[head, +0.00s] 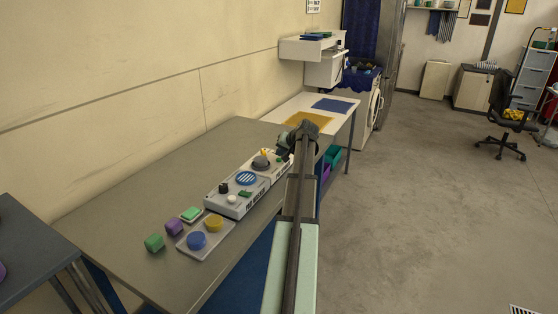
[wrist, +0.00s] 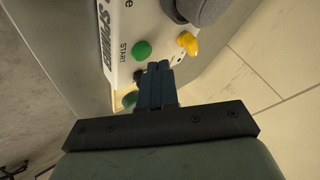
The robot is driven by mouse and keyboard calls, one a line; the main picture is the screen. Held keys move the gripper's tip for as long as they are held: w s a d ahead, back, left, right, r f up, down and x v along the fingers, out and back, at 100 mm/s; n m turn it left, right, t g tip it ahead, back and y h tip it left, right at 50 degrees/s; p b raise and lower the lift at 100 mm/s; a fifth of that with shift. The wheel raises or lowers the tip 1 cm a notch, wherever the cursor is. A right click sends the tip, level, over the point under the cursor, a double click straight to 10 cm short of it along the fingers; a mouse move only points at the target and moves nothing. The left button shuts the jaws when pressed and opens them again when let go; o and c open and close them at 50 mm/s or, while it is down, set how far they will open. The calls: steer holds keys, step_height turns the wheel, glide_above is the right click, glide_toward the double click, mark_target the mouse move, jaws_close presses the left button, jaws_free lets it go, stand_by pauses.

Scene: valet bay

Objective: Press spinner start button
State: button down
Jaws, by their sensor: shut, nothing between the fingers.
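The spinner unit (head: 276,174) is a pale box with a grey round part on top, standing on the workbench. In the wrist view its white face (wrist: 117,40) carries the word SPINNER. The green start button (wrist: 142,50), labelled START, is round and fully visible there. My gripper (wrist: 158,66) is shut and empty. Its fingertips appear just beside the green button; I cannot tell whether they touch the unit. A small dark part (wrist: 138,76) is partly hidden by the fingers. In the head view my arm hides part of the unit's right side.
A yellow knob (wrist: 188,42) and the grey round part (wrist: 196,9) are close to my fingers. A second unit with a blue striped disc (head: 246,178) adjoins in front. A tray (head: 187,244) with coloured pieces lies nearer. The wall runs along the bench's left side.

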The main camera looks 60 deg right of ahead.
mark_target(280, 160)
steer(key=shift+f, duration=0.25)
steer(key=shift+f, duration=0.4)
stand_by(1.0)
steer(key=shift+r, duration=0.85)
steer(key=shift+r, duration=2.5)
steer(key=shift+w, duration=0.1)
